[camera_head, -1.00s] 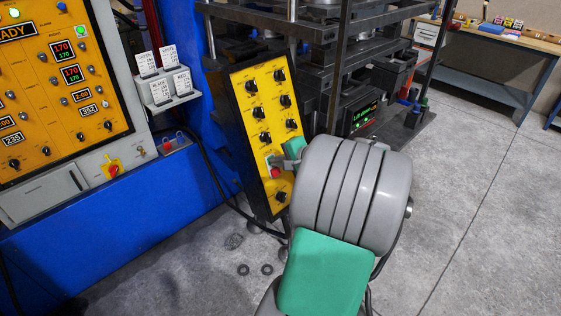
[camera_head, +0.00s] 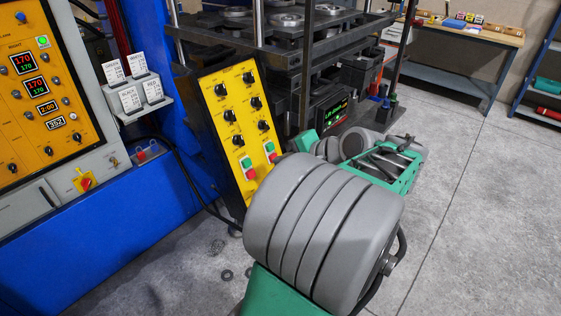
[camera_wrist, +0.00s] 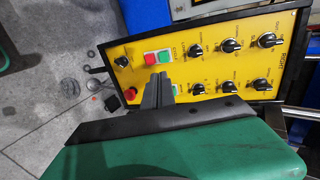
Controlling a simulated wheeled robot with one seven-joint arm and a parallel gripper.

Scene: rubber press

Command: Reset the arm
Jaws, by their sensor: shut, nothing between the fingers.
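My gripper (camera_wrist: 160,80) shows in the wrist view with its two dark grey fingers together and nothing between them. They point toward the yellow control panel (camera_wrist: 205,40), overlapping its lower edge near the red and green buttons. I cannot tell how far they are from the panel. In the head view the same yellow panel (camera_head: 237,128) stands left of my bulky grey arm joint, with black knobs and red and green buttons showing. Green and grey parts of my arm show behind that joint, but I cannot make out the fingertips there.
The dark press frame (camera_head: 290,52) rises behind the panel. A blue machine with an orange control face (camera_head: 30,90) stands at left, with labelled card holders (camera_head: 143,98) beside it. Small rings (camera_head: 227,274) lie on the floor. Grey floor at right is open, before a workbench (camera_head: 455,70).

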